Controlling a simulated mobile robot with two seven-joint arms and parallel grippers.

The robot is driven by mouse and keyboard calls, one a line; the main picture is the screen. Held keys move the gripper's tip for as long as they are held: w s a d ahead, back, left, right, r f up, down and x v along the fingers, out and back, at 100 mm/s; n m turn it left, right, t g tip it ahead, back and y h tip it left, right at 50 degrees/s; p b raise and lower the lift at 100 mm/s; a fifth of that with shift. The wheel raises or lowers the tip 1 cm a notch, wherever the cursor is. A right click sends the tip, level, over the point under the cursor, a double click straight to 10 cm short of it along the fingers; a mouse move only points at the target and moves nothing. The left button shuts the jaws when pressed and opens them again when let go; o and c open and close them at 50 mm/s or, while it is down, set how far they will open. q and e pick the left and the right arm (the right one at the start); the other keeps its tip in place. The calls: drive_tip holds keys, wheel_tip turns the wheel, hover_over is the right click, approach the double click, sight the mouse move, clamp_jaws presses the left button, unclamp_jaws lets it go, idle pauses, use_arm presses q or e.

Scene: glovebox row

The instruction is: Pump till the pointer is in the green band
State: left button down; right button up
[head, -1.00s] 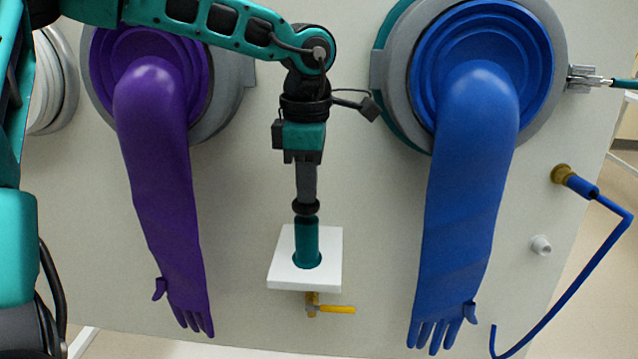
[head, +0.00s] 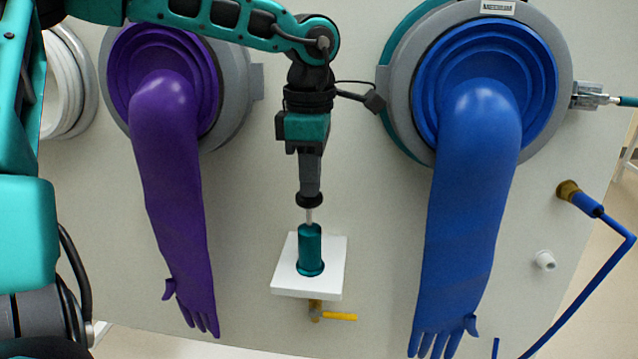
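The pump has a teal cylinder (head: 310,247) standing upright on a white shelf (head: 334,277) on the panel. A thin metal rod (head: 309,216) rises from its top to a black knob (head: 309,200). My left gripper (head: 309,190) points down from above with its fingers closed at the knob, and the knob stands clear above the cylinder. No gauge, pointer or green band shows in this view. My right gripper is not in view.
A purple glove (head: 172,200) hangs left of the pump and a blue glove (head: 468,210) hangs right. A yellow-handled valve (head: 338,317) sits under the shelf. A blue hose (head: 590,285) and a white knob (head: 544,260) are at the right.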

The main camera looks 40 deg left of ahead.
use_arm(q)
wheel_tip(320, 180, up, 10)
idle(0.3)
drive_tip(key=shift+w, duration=0.1)
idle(1.3)
drive_tip(key=s+r+m+t+p, duration=0.1)
drive_tip(key=m, duration=0.5)
drive_tip(key=s+d+r+m+t+y+p, duration=0.1)
drive_tip(key=m, duration=0.5)
drive_tip(key=s+r+m+t+p, duration=0.1)
drive_tip(key=r+m, duration=0.1)
drive_tip(key=m, duration=0.4)
drive_tip(key=shift+s+d+y, duration=0.25)
drive_tip(key=shift+s+y, duration=0.15)
drive_tip(key=x, duration=1.2)
drive_tip(key=shift+s+d+f+b, duration=0.2)
drive_tip(key=shift+s+f+b, duration=0.15)
drive_tip(key=shift+f, duration=0.8)
